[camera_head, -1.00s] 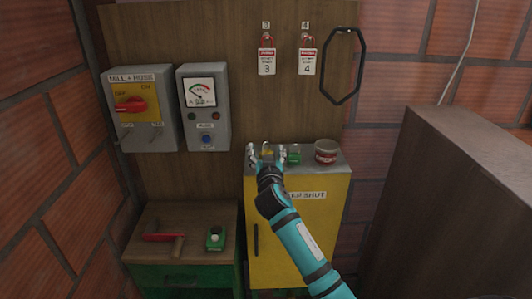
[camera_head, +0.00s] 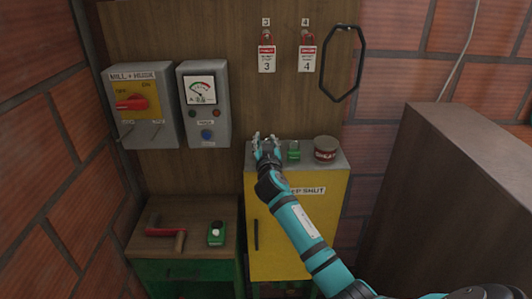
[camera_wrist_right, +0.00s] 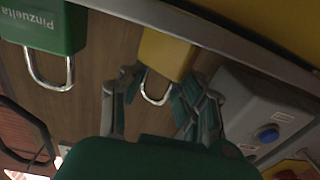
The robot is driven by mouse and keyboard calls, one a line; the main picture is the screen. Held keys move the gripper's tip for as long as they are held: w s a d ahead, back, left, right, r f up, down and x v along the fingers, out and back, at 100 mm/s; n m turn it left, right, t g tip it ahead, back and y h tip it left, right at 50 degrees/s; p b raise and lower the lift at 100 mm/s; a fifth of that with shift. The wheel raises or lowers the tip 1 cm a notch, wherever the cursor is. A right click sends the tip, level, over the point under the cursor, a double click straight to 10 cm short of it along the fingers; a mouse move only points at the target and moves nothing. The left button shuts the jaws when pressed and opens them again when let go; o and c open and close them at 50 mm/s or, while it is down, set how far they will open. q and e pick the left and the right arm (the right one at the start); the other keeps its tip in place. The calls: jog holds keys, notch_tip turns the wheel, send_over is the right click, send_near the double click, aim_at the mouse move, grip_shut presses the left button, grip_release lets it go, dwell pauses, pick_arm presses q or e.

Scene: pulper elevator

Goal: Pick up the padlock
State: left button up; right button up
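The padlock with a yellow body (camera_wrist_right: 165,53) and a silver shackle is in the right wrist view, which looks upside down. It appears to stand on the top of the yellow cabinet (camera_head: 300,225). My right gripper (camera_head: 265,137) is at the cabinet's top and hides the padlock in the head view. In the right wrist view its fingers (camera_wrist_right: 162,88) lie on both sides of the padlock, close to it. I cannot tell whether they touch it. My left gripper is not in view.
A green padlock (camera_wrist_right: 40,27) with a silver shackle stands beside the yellow one. Two tagged red padlocks (camera_head: 267,52) and a black hanging loop (camera_head: 340,63) are on the board. A grey switch box (camera_head: 143,105) is at left.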

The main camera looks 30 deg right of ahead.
grip_shut()
jog(key=shift+f, duration=0.15)
dwell(0.5)
jog(key=shift+r+b, duration=0.3)
jog(key=shift+r, duration=0.25)
notch_tip(320, 180, up, 2)
jog(key=shift+r+b, duration=0.15)
jog(key=shift+b, duration=0.4)
jog(key=r+b+v, duration=0.2)
jog(key=b+v, duration=0.2)
jog(key=v, duration=1.2)
jog(key=shift+w+a+b, duration=0.2)
jog(key=shift+a+b, duration=0.15)
